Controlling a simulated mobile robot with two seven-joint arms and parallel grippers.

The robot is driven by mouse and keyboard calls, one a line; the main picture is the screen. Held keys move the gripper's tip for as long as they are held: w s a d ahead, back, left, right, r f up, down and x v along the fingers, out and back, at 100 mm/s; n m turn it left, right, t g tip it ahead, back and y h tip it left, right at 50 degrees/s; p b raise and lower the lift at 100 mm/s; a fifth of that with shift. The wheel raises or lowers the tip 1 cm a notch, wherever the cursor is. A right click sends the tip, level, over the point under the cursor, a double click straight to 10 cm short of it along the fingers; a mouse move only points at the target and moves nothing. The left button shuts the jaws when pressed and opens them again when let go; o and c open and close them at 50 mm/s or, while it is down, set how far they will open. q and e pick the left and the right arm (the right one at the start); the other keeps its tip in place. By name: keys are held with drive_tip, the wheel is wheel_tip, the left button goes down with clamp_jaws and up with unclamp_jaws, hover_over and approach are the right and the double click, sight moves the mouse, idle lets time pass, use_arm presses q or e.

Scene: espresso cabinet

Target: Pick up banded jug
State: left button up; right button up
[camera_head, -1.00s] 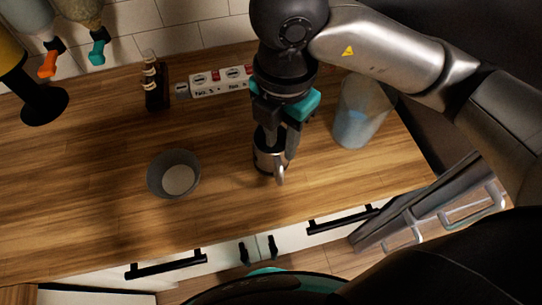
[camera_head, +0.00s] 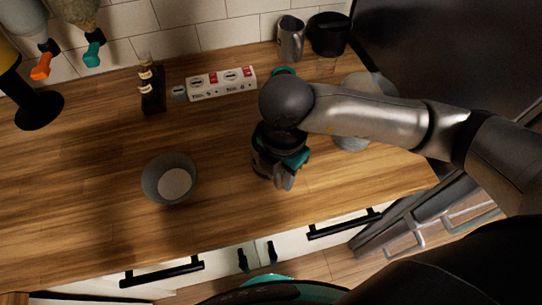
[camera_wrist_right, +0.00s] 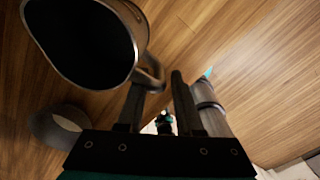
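A metal jug with a dark inside stands on the wooden counter under my right arm in the head view, and only its left side (camera_head: 261,164) shows there. In the right wrist view the jug (camera_wrist_right: 85,40) fills the upper left, with its open mouth and its handle toward the fingers. My right gripper (camera_head: 284,178) is low beside the jug, on its handle side. In the right wrist view the gripper's (camera_wrist_right: 156,88) two fingers are apart, with the handle at or between their tips. Contact cannot be told. My left gripper is not in view.
A grey bowl (camera_head: 150,180) stands to the left of the jug. A small dark bottle (camera_head: 151,92) and a white box (camera_head: 221,83) are behind. A grey pitcher (camera_head: 291,38) and a black container (camera_head: 329,34) stand at the back. A translucent container (camera_head: 352,142) is to the right, partly hidden.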

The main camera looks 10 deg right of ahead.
wheel_tip(320, 180, down, 2)
drive_tip(key=shift+f, duration=0.1)
clamp_jaws()
idle(1.5)
